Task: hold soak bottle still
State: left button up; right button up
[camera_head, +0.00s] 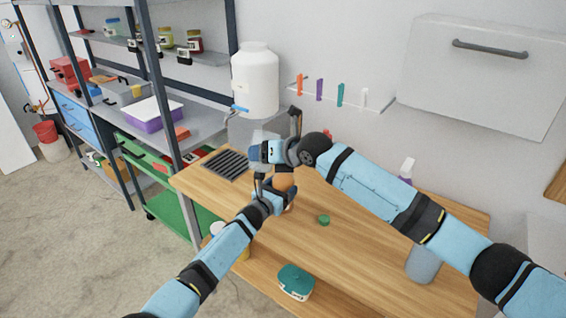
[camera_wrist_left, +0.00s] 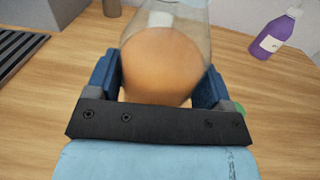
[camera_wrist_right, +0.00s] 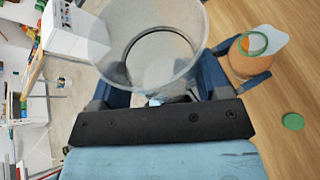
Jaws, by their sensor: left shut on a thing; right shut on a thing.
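The soak bottle (camera_head: 284,183) has an orange lower part and a clear upper part. My left gripper (camera_head: 275,192) is shut around it over the table, and it fills the middle of the left wrist view (camera_wrist_left: 160,65). The right wrist view shows its green-ringed top (camera_wrist_right: 254,43) with no cap on. A green cap (camera_head: 323,219) lies on the table to the right. My right gripper (camera_head: 262,150) is shut on a clear cup-like container (camera_wrist_right: 150,40), close to the bottle and higher up in the head view. My arms hide part of the bottle.
A white tank (camera_head: 255,80) with a blue tap stands behind. A purple bottle (camera_wrist_left: 276,33) stands beyond the soak bottle.

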jog(key=shift+s+a+f+n+t+h, duration=0.3)
jog(key=shift+s+a+n+t+h, duration=0.1)
jog(key=shift+s+n+t, duration=0.35)
jog(key=shift+s+a+r+n+t, duration=0.3)
jog(key=shift+n+t, duration=0.05)
jog(key=shift+n, duration=0.3)
pick_arm(q)
jog(key=o, duration=1.2)
jog(key=shift+c, duration=0.2)
